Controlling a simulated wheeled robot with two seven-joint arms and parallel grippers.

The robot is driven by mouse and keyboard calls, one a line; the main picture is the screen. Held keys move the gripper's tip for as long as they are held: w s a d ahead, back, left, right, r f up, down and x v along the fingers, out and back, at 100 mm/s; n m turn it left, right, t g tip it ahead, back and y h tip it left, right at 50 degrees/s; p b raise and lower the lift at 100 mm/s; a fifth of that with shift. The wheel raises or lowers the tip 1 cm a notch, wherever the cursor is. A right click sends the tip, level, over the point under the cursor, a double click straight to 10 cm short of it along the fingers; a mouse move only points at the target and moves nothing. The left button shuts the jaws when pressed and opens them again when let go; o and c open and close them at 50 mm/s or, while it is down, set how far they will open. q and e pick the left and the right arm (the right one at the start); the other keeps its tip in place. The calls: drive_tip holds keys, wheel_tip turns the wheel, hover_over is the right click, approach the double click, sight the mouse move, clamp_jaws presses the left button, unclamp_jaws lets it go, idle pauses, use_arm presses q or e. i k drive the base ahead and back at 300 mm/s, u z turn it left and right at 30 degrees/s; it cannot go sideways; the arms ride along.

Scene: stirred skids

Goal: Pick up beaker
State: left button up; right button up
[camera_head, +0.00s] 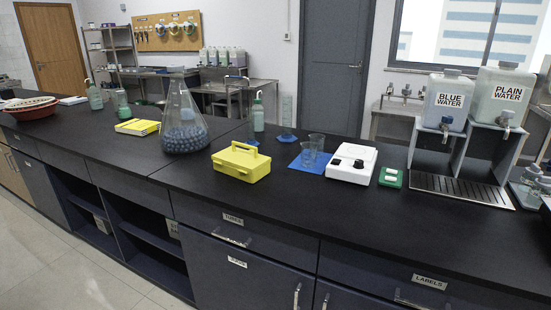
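Two clear glass beakers stand upright close together on a blue mat (298,168) on the black counter. The rear beaker (317,141) is partly overlapped by the front beaker (308,157). Both look empty. My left gripper is not in view.
A yellow case (240,163), a large flask with blue balls (184,128) and a wash bottle (257,117) stand left of the beakers. A green box (390,177) and two water dispensers (445,102) (501,98) on a stand are to the right. The counter's front strip is clear.

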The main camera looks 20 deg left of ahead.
sight(309, 150)
drive_tip(key=u, duration=0.9)
drive_tip(key=i, duration=0.95)
drive_tip(key=z, duration=0.8)
